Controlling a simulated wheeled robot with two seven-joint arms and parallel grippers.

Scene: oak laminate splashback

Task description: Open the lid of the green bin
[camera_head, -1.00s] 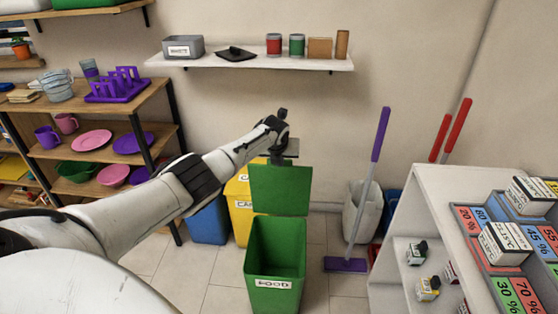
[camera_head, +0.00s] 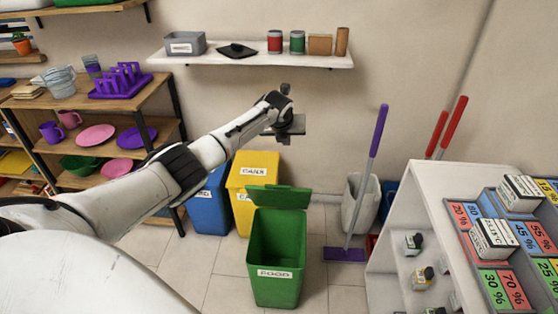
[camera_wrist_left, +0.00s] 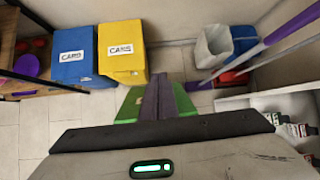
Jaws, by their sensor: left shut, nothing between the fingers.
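The green bin (camera_head: 275,270), labelled FOOD, stands on the floor with its top open. Its green lid (camera_head: 278,197) is at the back edge, tipped back and seen at a shallow angle. My left gripper (camera_head: 286,129) is above and behind the lid, apart from it in the head view, and its fingers are shut with nothing between them. In the left wrist view, the shut fingers (camera_wrist_left: 158,82) cover the middle of a green surface (camera_wrist_left: 129,107); whether that is lid or bin is unclear. My right gripper is out of view.
A yellow CANS bin (camera_head: 253,172) and a blue bin (camera_head: 210,207) stand left of the green bin. A purple broom (camera_head: 345,254) and a pale bin (camera_head: 358,203) are right, near a white shelf unit (camera_head: 420,200). A wall shelf (camera_head: 250,60) is above.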

